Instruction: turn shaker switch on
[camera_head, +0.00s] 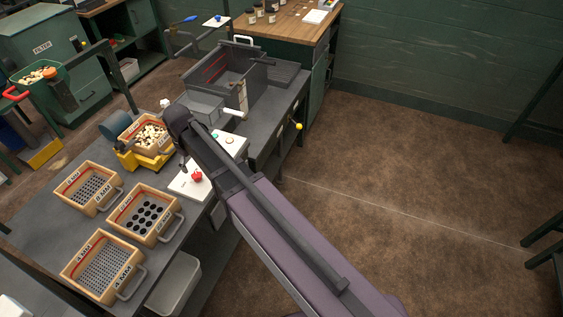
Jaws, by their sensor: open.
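The shaker (133,160) appears to be the yellow-based machine on the left bench, with a wooden-framed sieve (163,150) of pale and brown pieces on top. A white control box with a red knob (197,176) sits at the bench edge, right of the shaker. A second white box (232,149) with small coloured buttons lies farther back, partly behind my arm. Which of these is the shaker switch is not readable. My gripper (184,167) is small and dark at the arm's end, open, pointing down between shaker and red-knob box. Contact cannot be told.
Several wooden sieves, one of them labelled (103,265), stand on the near bench. A grey open bin (245,92) and a clear tray (200,104) stand behind my arm. A yellow ball-ended lever (299,126) sticks out from the bench. The brown floor (410,180) at right is clear.

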